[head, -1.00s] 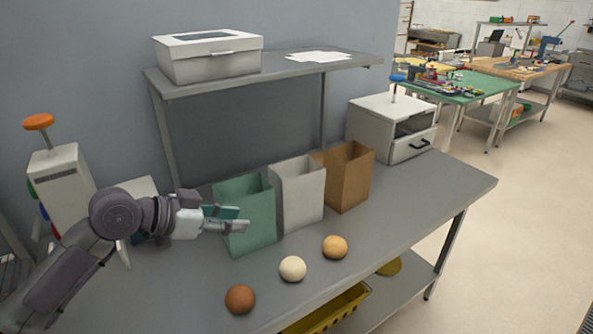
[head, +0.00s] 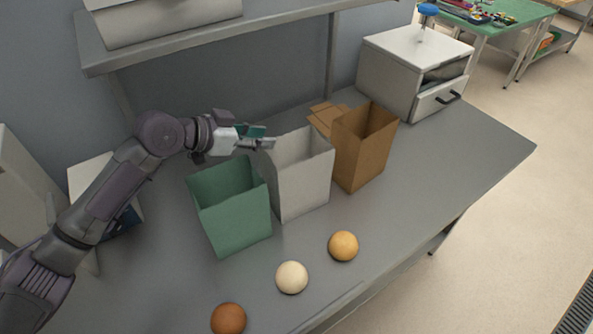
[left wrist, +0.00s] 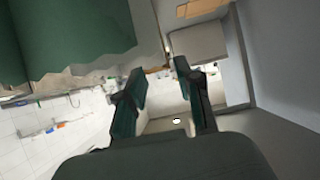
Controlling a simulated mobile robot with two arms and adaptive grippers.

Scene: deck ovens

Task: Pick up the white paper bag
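The white paper bag (head: 303,184) stands upright and open-topped on the grey table, between a green bag (head: 234,212) on its left and a brown bag (head: 362,150) on its right. My left gripper (head: 266,138) is open, above and behind the green bag, with its fingertips close to the white bag's upper left edge. Whether they touch it, I cannot tell. In the left wrist view the two fingers (left wrist: 162,82) are apart, and the green bag (left wrist: 75,45) fills the upper left. My right gripper is not in view.
Three round buns lie in front of the bags: dark brown (head: 229,319), pale (head: 292,277) and golden (head: 343,246). A shelf (head: 200,42) overhangs the back. A white box-like appliance (head: 405,75) stands at the back right. The table's right end is clear.

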